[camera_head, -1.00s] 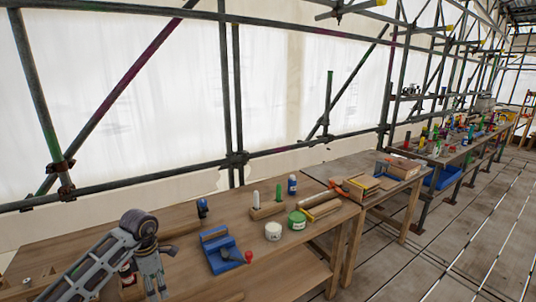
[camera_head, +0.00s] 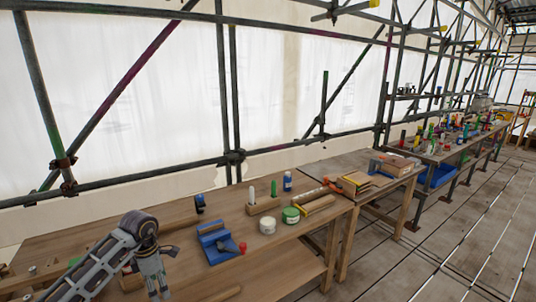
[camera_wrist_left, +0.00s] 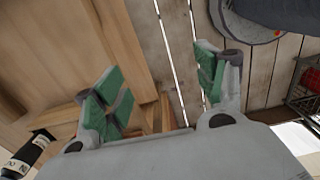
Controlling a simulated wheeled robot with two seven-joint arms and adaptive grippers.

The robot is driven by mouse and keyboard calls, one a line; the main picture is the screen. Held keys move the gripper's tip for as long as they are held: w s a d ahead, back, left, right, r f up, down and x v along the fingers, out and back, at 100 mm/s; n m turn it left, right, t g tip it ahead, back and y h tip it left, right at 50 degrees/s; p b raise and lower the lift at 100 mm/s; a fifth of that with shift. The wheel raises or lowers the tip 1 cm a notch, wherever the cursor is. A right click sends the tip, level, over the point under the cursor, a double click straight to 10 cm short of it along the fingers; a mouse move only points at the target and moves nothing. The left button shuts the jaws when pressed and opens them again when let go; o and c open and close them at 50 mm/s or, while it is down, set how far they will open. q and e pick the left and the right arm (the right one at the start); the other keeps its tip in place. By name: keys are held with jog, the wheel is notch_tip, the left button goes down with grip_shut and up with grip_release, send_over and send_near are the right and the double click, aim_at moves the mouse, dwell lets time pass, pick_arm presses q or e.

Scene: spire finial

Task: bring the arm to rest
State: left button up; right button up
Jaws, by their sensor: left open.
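My left arm (camera_head: 100,262) reaches in from the lower left in the head view. Its gripper (camera_head: 156,284) points down near the front edge of the workbench (camera_head: 150,240). In the left wrist view the two green-padded fingers (camera_wrist_left: 158,88) stand wide apart with nothing between them. Wooden bench parts and floor planks show beyond the fingers there. My right gripper is in neither view.
A blue vise-like tool (camera_head: 214,245) stands just right of the gripper. A white tub (camera_head: 267,226), a green-lidded tub (camera_head: 290,215) and a blue bottle (camera_head: 288,181) stand farther right. A black bottle (camera_wrist_left: 28,154) shows at the wrist view's lower left.

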pick_arm(q)
jog(key=w+d+f+n+t+h, duration=0.2)
jog(key=d+f+n+h, duration=0.7)
jog(key=d+f+h, duration=0.45)
notch_tip(320, 180, down, 16)
jog(key=a+n+t+y, duration=0.1)
jog(key=n+t+y, duration=0.3)
jog(key=n+t, duration=0.85)
jog(key=s+a+f+n+g+y, duration=0.3)
jog(key=s+a+f+n+y, duration=0.1)
jog(key=s+f+n, duration=0.5)
jog(key=s+a+f+n+g+y, duration=0.35)
jog(key=s+f+n, duration=0.35)
jog(key=s+f, duration=0.4)
jog(key=s+f+n+g, duration=0.2)
jog(key=s+f, duration=0.2)
jog(key=s, duration=0.6)
jog(key=s+d+f+n+g+y, duration=0.1)
jog(key=s+f+n+g, duration=0.1)
jog(key=s, duration=0.8)
jog(key=s+d+f+n+g+y, duration=0.1)
jog(key=s+f+n+g, duration=0.2)
jog(key=s+f, duration=0.3)
jog(key=s, duration=0.3)
jog(key=shift+s+d+n, duration=0.15)
jog(key=shift+s+n, duration=0.2)
jog(key=shift+s, duration=0.05)
